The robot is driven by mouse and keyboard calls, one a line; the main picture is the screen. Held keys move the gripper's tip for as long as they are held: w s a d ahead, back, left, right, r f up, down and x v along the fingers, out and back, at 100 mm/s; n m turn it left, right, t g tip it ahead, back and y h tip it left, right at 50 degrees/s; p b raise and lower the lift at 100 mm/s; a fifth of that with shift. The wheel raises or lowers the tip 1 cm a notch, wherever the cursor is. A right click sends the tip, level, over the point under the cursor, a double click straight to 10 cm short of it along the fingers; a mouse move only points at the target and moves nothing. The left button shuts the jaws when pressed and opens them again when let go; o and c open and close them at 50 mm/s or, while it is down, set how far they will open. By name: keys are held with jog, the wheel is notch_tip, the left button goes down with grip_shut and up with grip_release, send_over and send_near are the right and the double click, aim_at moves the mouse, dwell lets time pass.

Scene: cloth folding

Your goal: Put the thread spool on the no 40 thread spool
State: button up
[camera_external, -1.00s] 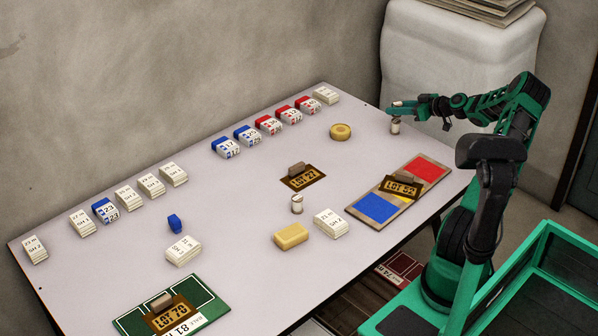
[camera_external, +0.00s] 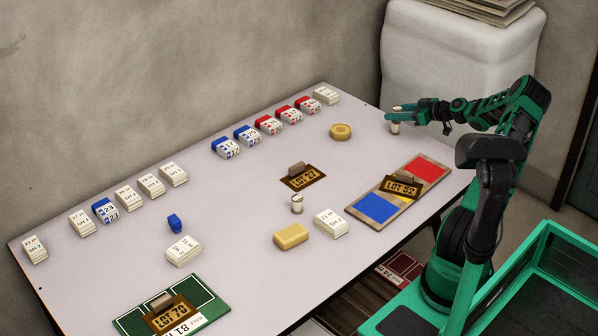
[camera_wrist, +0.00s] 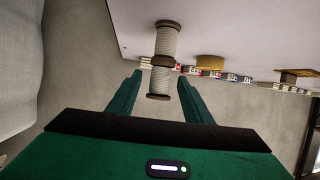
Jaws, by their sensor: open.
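At the table's far right corner, a white thread spool with brown ends (camera_external: 395,128) stands under my gripper (camera_external: 396,112). In the wrist view, which is upside down, two white-wound spools stand end to end: a lower spool (camera_wrist: 166,41) on the table and an upper spool (camera_wrist: 159,82) on top of it. My gripper (camera_wrist: 160,77) is open, one finger on each side of the upper spool, which looks upright. No number is readable on either. Another white spool (camera_external: 297,204) stands alone mid-table.
A red-and-blue board (camera_external: 375,208) with a lot tag lies near the right edge. A yellow round (camera_external: 341,131) lies left of my gripper. Rows of small labelled packs (camera_external: 267,125) line the back edge. A yellow block (camera_external: 291,236) lies near the front.

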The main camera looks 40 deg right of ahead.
jog(key=v, duration=1.1)
jog(key=s+a+r+g, duration=0.1)
jog(key=s+a+g, duration=0.15)
jog(key=a, duration=0.55)
jog(key=s+a+r+m+g, duration=0.15)
jog(key=a+g, duration=0.25)
jog(key=a, duration=0.4)
jog(key=s+a+r+n+g, duration=0.1)
jog(key=a+r+g, duration=0.15)
jog(key=a, duration=0.55)
jog(key=s+a+r+m+g, duration=0.1)
jog(key=s+a+r+m, duration=0.1)
jog(key=s+a, duration=0.4)
jog(key=s+a+r+m+g+h, duration=0.1)
jog(key=s+a+r+m, duration=0.2)
jog(key=s, duration=1)
jog(key=s+a+r+m+g+h, duration=0.1)
jog(key=s+a+r+m+g, duration=0.1)
jog(key=s+a, duration=0.6)
jog(key=shift+s+a+r+m, duration=0.2)
jog(key=shift+s+a+m, duration=0.25)
jog(key=shift+s, duration=0.6)
jog(key=shift+d, duration=0.1)
